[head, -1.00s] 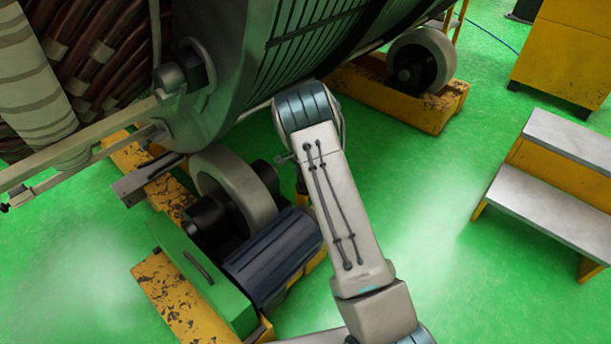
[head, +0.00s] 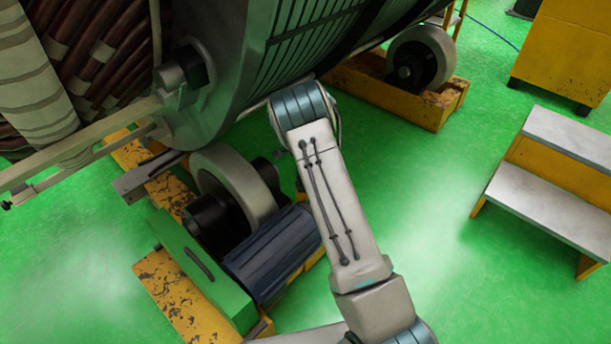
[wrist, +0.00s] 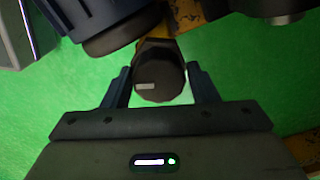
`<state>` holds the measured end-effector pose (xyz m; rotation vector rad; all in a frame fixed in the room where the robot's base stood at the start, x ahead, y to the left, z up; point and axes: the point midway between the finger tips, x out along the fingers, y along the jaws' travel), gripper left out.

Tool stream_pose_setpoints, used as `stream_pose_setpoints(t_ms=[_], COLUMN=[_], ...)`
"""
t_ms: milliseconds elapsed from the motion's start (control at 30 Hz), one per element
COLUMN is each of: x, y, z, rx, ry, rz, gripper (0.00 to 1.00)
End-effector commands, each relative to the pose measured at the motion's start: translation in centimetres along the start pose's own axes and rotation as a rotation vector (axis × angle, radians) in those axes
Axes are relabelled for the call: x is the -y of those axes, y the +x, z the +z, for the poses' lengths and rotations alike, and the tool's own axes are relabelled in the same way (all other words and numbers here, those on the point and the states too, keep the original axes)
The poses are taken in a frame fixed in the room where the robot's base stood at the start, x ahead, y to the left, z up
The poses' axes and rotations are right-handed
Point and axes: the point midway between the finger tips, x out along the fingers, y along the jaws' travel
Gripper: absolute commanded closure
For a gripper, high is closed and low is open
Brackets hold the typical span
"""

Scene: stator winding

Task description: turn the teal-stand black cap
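The black cap (wrist: 160,78) is a dark, round-ended knob with a small pale mark on its face, in the upper middle of the wrist view. My gripper (wrist: 158,70) has one finger on each side of the cap. The fingers stand apart, with narrow gaps seeming to show beside the cap; I cannot tell whether either one touches it. No teal stand is clearly visible; yellow, worn metal shows behind the cap. In the head view my arm hides the gripper and the cap.
A large ribbed stator (head: 235,75) rests on rollers in yellow frames. A pale roller (head: 240,182), a blue motor (head: 272,255) and a green box (head: 205,275) stand left of my arm. Yellow steps (head: 560,165) stand at the right. Green floor (head: 430,200) is clear between.

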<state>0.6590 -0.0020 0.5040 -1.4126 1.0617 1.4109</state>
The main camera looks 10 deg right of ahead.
Motion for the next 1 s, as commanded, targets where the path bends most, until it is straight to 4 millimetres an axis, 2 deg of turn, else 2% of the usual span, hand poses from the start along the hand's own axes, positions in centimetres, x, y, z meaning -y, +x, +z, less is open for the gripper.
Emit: stream_pose_setpoints(t_ms=[300,433,567,800,1000], x=[-0.1,0.0,0.0,0.1,0.1], y=[0.0,-0.9,-3.1,-8.8,-12.2], z=[-0.1,-0.2,-0.1,0.0,0.0], rx=[0.000,-0.001,0.000,0.000,0.000], ry=[0.002,0.002,0.001,0.000,-0.001], rz=[0.001,-0.001,-0.002,-0.003,-0.001], gripper=[0.32,0.32,0.32,0.32,0.32])
